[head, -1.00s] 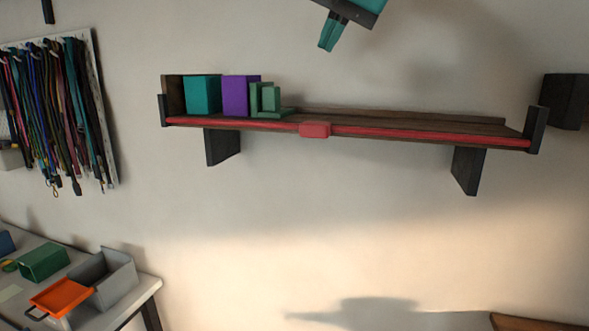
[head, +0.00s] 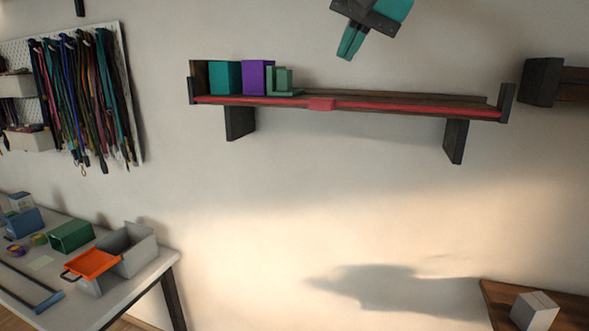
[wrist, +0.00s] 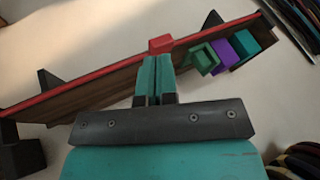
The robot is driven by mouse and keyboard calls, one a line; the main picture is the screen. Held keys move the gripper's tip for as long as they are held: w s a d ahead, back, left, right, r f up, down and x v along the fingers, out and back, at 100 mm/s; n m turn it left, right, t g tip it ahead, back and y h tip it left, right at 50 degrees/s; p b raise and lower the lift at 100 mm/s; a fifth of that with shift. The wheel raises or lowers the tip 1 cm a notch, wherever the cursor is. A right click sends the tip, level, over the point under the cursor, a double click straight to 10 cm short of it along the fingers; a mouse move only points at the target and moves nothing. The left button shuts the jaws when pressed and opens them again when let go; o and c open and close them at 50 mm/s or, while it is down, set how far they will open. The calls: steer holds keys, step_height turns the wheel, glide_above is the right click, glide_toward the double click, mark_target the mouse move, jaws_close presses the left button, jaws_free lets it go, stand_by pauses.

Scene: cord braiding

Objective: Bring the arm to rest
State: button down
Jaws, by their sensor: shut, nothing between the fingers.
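My gripper (head: 352,42) hangs at the top of the head view, in front of the wall and above the shelf, with its teal fingers together and nothing between them. In the wrist view my gripper (wrist: 154,80) also shows shut, its fingertips pointing toward the shelf. The dark wooden shelf (head: 400,97) has a red strip along its front edge with a red block (head: 321,104) at about its middle. From the picture I cannot tell the distance between my fingers and the shelf; I see no contact.
On the shelf's left end stand a teal box (head: 224,77), a purple box (head: 257,77) and a green holder (head: 281,82). Cords (head: 85,95) hang on a pegboard at left. A table at lower left carries a grey bin (head: 130,250) and orange tray (head: 92,263). The wall below the shelf is clear.

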steer(key=s+d+f+n+g+b, duration=0.2)
steer(key=s+f+b, duration=0.3)
steer(key=s+f, duration=0.4)
steer(key=s+d+f+n+g+b, duration=0.1)
steer(key=s+f+n+b, duration=0.3)
steer(key=s+f, duration=0.5)
steer(key=s+d+f+n+g+b, duration=0.2)
steer(key=s+f, duration=0.7)
steer(key=f, duration=1.7)
steer(key=d+b, duration=0.2)
steer(key=b, duration=0.2)
steer(key=shift+f+n+g+b, duration=0.15)
steer(key=shift+n+g+b, duration=0.15)
steer(key=shift+n, duration=0.1)
